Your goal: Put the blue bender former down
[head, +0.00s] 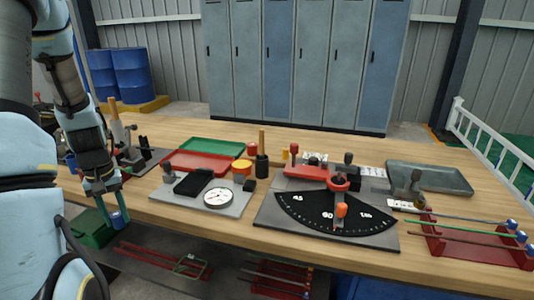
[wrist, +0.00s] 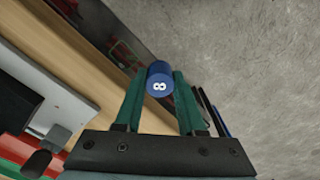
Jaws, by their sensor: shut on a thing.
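The blue bender former (wrist: 159,82) is a short blue cylinder with a white 8 on its end face. My gripper (wrist: 158,94) is shut on it, with one green finger on each side. In the head view my gripper (head: 112,200) points down at the left, and the blue former (head: 118,218) hangs at its tips. They appear at the table's front edge, with the floor behind them in the wrist view. The former seems to touch nothing but the fingers.
A green box (head: 93,228) sits below.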

